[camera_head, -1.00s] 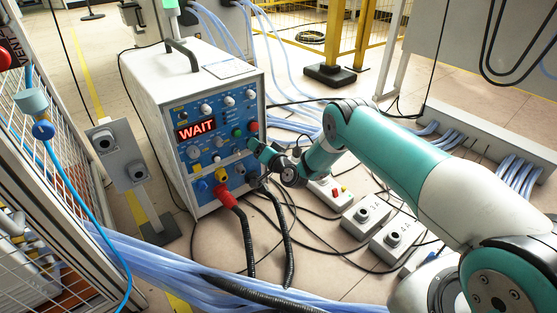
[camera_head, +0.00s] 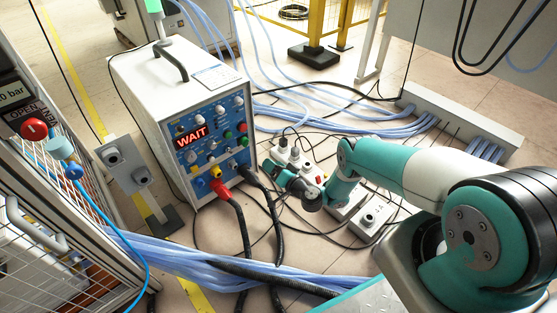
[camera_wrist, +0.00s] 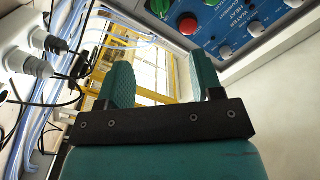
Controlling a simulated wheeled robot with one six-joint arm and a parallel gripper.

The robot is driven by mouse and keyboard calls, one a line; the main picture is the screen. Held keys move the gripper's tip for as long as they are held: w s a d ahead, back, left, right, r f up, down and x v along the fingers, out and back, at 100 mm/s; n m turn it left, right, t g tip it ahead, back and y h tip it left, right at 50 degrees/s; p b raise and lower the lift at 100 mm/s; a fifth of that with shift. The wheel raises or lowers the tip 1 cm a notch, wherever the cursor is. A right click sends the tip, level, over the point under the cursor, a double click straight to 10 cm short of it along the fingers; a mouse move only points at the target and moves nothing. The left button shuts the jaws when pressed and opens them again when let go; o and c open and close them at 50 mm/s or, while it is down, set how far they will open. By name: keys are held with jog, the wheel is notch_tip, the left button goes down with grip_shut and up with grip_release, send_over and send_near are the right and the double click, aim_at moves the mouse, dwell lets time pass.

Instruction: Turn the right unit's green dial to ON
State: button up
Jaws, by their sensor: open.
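A white heater unit (camera_head: 145,85) with a blue front panel stands left of centre in the head view. A green dial (camera_head: 228,135) sits on the panel's right side, near a red knob (camera_head: 243,127). The wrist view shows the red knob (camera_wrist: 188,24) and part of a green dial (camera_wrist: 184,3) at the top edge. My gripper (camera_head: 272,168) is right of the panel, apart from it. In the wrist view my gripper (camera_wrist: 162,60) is open with nothing between its fingers.
Black cables with a red plug (camera_head: 221,189) hang from the panel's lower front. Sockets (camera_head: 370,217) and cables lie on the floor below my arm. A grey post with sockets (camera_head: 125,165) and a mesh cage (camera_head: 60,215) stand at the left. Blue hoses (camera_head: 230,265) cross the foreground.

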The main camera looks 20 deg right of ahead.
jog(key=shift+p+v, duration=0.7)
jog(key=shift+v, duration=0.35)
